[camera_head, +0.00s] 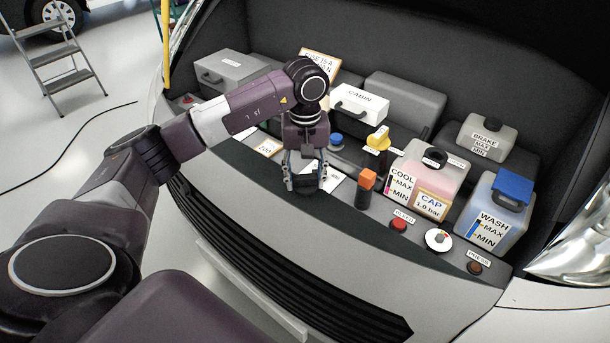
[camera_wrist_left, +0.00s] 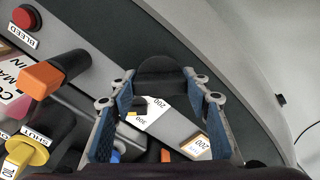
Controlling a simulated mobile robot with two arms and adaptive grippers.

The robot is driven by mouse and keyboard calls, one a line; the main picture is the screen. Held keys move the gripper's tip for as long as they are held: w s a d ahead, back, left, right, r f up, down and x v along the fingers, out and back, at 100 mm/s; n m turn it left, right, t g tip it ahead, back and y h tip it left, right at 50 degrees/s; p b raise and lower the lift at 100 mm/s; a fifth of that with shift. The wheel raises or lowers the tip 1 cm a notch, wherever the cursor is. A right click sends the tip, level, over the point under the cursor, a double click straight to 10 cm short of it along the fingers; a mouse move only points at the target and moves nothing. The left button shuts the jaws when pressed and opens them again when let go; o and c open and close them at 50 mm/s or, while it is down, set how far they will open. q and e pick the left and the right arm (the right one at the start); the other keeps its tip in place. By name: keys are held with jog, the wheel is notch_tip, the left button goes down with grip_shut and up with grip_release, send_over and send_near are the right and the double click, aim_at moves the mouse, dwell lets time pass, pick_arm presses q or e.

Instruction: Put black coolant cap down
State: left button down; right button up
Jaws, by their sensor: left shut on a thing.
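My left gripper (camera_head: 306,184) is shut on the black coolant cap (camera_wrist_left: 160,74). In the left wrist view the dark, round cap sits between the blue-padded fingertips (camera_wrist_left: 160,92). I cannot tell whether the cap touches the ledge. The coolant tank (camera_head: 449,178), with pink fluid and a label reading CAP 1.0 bar, stands to the right with a dark neck on top. My right gripper is not in view.
A yellow-handled valve (camera_head: 378,139) and the blue-capped wash tank (camera_head: 494,208) are further right. A red button (camera_head: 399,225) sits on the front edge.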

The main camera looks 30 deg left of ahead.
aim_at(305, 176)
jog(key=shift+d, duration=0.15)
pick_arm(q)
jog(key=shift+f, duration=0.15)
jog(key=c, duration=1.1)
grip_release()
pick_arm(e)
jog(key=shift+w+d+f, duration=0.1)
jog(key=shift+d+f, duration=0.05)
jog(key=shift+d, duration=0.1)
pick_arm(q)
jog(key=shift+r, duration=0.2)
notch_tip(305, 176, up, 7)
jog(key=shift+r+b, duration=0.1)
jog(key=shift+b, duration=1)
notch_tip(305, 176, up, 5)
jog(key=shift+f, duration=0.1)
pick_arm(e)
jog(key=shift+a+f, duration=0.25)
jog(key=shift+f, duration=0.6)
